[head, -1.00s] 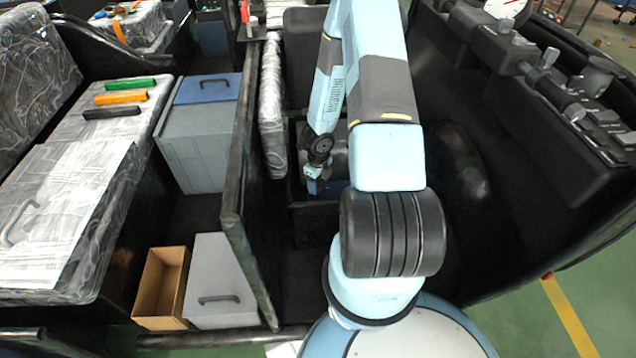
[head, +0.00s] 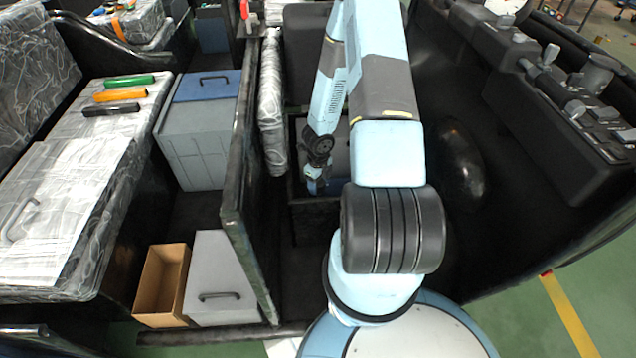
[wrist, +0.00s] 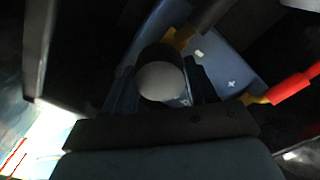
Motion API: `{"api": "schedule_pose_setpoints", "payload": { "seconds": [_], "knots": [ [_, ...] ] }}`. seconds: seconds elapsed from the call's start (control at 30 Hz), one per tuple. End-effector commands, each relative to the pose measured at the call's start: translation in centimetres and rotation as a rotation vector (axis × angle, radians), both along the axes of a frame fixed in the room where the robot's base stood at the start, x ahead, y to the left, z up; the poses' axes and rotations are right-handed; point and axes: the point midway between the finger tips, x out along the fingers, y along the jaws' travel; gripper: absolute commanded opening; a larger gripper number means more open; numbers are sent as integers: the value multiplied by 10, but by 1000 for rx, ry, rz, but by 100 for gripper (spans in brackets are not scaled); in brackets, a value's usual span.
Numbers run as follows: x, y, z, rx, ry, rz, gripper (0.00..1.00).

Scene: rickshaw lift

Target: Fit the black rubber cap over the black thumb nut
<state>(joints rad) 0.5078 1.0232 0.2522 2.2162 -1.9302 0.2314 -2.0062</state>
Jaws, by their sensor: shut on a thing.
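In the wrist view my gripper (wrist: 163,88) is shut on a short, dark, round piece with a paler round end, which looks like the black rubber cap (wrist: 161,78). One dark finger shows on each side of it. In the head view my gripper (head: 316,183) hangs low inside a dark open box beyond my arm, and the cap is too small and dark to make out there. I cannot pick out the black thumb nut in either view.
In the wrist view a blue surface (wrist: 232,72) lies beyond the fingers, with a red-handled thing (wrist: 295,86) at the right. In the head view a dark upright panel (head: 240,190) stands left of the arm, and a black console (head: 545,85) stands at the right.

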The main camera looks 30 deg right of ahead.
Motion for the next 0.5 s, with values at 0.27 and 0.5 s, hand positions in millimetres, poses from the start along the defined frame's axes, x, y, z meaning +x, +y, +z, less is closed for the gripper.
{"api": "schedule_pose_setpoints", "payload": {
  "seconds": [0.27, 0.5],
  "knots": [
    [0, 0, -2, 0, 0, 1, 70],
    [0, 0, -2, 0, 0, 1, 86]
  ]
}}
